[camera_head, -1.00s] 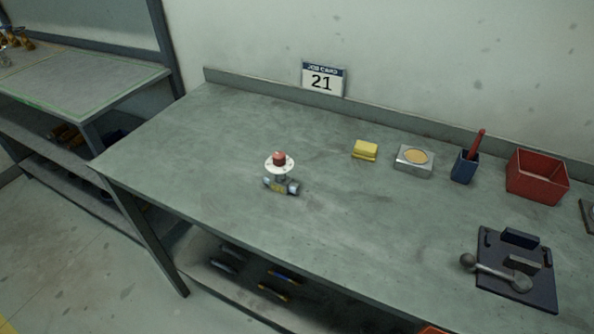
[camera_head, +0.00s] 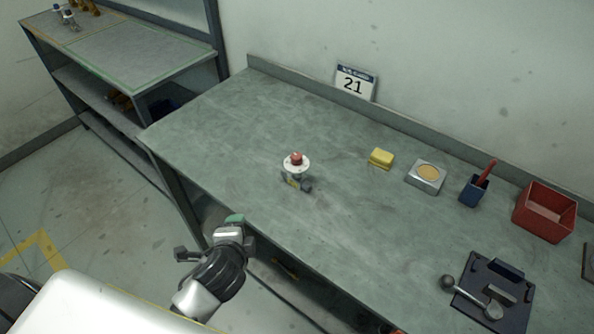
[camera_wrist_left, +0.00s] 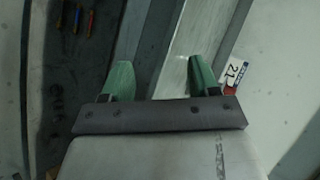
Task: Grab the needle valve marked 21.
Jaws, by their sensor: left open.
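A small valve (camera_head: 296,172) stands on the near-left part of the workbench in the head view. It has a grey body, a yellow tag, a white round flange and a red knob on top; any number on it is too small to read. My left gripper (camera_head: 235,219) is at the bench's front edge, left of and nearer than the valve. Its green fingers (camera_wrist_left: 162,76) are apart and empty. My right gripper is out of view.
Another bench (camera_head: 135,60) with small valves is at the left. The bench around the valve is clear.

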